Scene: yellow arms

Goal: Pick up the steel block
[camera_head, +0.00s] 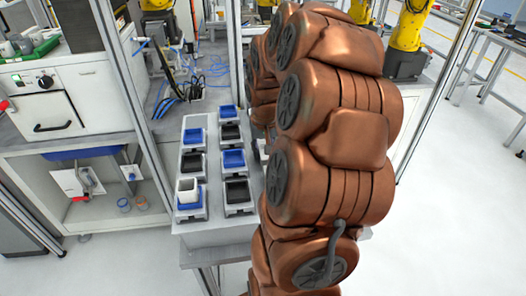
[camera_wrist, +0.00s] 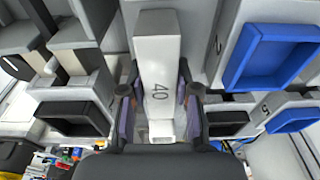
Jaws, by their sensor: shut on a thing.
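The steel block (camera_wrist: 157,60) is a long, pale grey block marked "40", and it shows in the middle of the wrist view. My gripper (camera_wrist: 159,110) has one finger on each side of the block's lower part and is shut on it. In the head view my copper-coloured arm hides the gripper and the held block. I cannot tell whether the block touches anything below it.
A grey stand (camera_head: 215,238) carries two rows of blue and black trays. A white, open-topped piece (camera_head: 187,188) sits in the front left blue tray. Metal frame posts stand at both sides. In the wrist view, a blue tray (camera_wrist: 240,72) is at right and a black tray (camera_wrist: 72,118) at left.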

